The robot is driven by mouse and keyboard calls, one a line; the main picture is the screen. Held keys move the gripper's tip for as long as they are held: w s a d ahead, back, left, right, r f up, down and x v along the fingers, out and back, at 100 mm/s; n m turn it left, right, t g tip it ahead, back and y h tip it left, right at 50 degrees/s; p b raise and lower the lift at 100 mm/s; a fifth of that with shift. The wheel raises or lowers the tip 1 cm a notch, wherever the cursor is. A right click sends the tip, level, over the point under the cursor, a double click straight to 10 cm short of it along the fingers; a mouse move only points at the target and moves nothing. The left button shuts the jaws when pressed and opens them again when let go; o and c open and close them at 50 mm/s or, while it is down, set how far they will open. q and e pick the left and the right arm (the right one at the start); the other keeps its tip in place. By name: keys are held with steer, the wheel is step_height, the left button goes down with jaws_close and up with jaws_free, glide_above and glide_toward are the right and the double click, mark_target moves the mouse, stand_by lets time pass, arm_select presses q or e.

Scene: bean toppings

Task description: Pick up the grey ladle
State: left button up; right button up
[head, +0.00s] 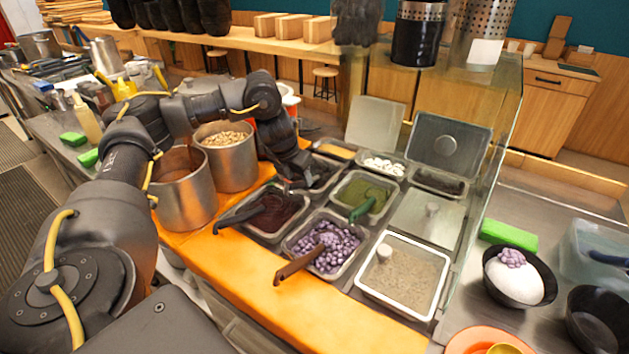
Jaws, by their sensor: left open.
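A dark grey ladle (240,214) lies in the steel pan of dark red beans (282,204), its handle sticking out over the pan's left edge toward the orange counter strip. My left arm comes in from the left, over the tall pots. My left gripper (291,184) points down above the far side of the red bean pan, next to the pan behind it (323,177). It is open, and nothing shows between its fingers. It is apart from the ladle handle. The fingertips are small and dark, so their exact height is hard to tell. My right gripper is out of view.
A brown-handled ladle (298,264) rests in the purple bean pan (348,266), and a green ladle (362,210) in the green pan (381,187). Two tall pots (184,201) (232,165) stand left of the pans. A glass guard (487,176) rises at the right.

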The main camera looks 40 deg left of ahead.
arm_select(q)
steer(key=shift+x, duration=1.4)
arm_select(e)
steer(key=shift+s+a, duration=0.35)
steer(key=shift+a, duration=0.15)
arm_select(q)
steer(key=shift+c, duration=0.5)
jaws_close()
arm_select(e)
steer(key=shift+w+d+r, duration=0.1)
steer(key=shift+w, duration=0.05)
arm_select(q)
steer(key=shift+r, duration=0.1)
